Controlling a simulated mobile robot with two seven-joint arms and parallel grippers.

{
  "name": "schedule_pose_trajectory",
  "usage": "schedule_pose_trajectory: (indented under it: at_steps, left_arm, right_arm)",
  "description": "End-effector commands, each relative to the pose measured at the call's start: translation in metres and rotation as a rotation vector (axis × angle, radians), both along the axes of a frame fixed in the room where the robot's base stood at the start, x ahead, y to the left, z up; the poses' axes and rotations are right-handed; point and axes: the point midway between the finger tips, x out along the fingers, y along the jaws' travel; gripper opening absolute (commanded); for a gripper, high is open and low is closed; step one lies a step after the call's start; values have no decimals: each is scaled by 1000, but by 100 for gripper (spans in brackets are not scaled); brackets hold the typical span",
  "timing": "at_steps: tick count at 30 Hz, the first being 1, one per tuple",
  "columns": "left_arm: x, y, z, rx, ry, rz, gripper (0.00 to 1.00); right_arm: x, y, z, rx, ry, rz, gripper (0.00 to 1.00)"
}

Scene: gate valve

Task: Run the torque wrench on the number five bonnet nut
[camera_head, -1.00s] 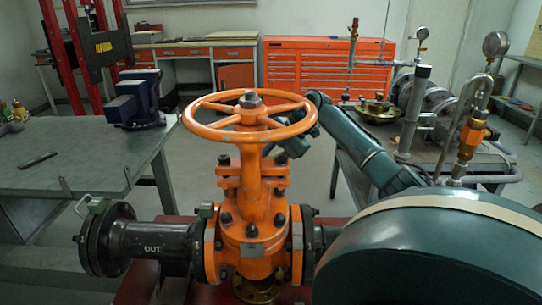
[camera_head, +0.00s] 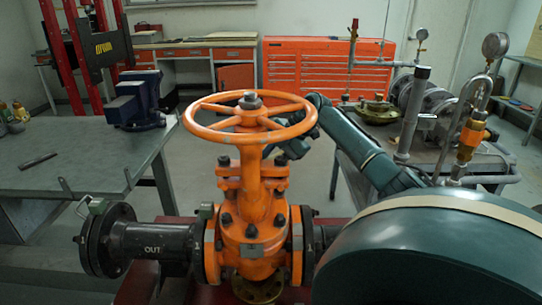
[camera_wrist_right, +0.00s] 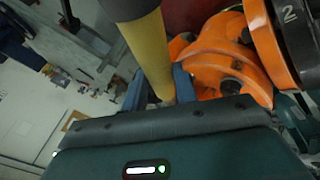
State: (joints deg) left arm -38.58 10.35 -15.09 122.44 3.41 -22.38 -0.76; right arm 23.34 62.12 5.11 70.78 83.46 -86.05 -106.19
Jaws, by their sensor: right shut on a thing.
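The orange gate valve (camera_head: 252,190) stands upright in the head view, its handwheel (camera_head: 250,120) on top. Dark bonnet nuts (camera_head: 251,231) show on its bonnet flange; I cannot read which is number five. In the right wrist view, my right gripper (camera_wrist_right: 158,88) is shut on the yellow and black handle of the torque wrench (camera_wrist_right: 148,50). The wrench's working end is out of that view. Orange valve parts with dark nuts (camera_wrist_right: 230,86) are close beside the gripper. In the head view, the right gripper is behind the handwheel and mostly hidden. My left gripper is not in view.
A black pipe marked OUT (camera_head: 152,248) joins the valve's left side. A grey bench (camera_head: 75,165) with a blue vise (camera_head: 137,100) is at left. A bench with gauges and pipes (camera_head: 450,150) is at right. A black flange marked 2 (camera_wrist_right: 290,20) is close to the right gripper.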

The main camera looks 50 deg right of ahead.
Motion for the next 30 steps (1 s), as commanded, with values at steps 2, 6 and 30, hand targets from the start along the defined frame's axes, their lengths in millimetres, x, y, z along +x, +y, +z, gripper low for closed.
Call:
schedule_pose_trajectory:
  at_steps: [2,6,30]
  left_arm:
    - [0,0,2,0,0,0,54]
    - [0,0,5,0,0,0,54]
    - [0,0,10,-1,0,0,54]
  right_arm:
    - [0,0,2,-2,-2,2,0]
    - [0,0,3,-2,-1,2,0]
    - [0,0,6,-2,-5,1,0]
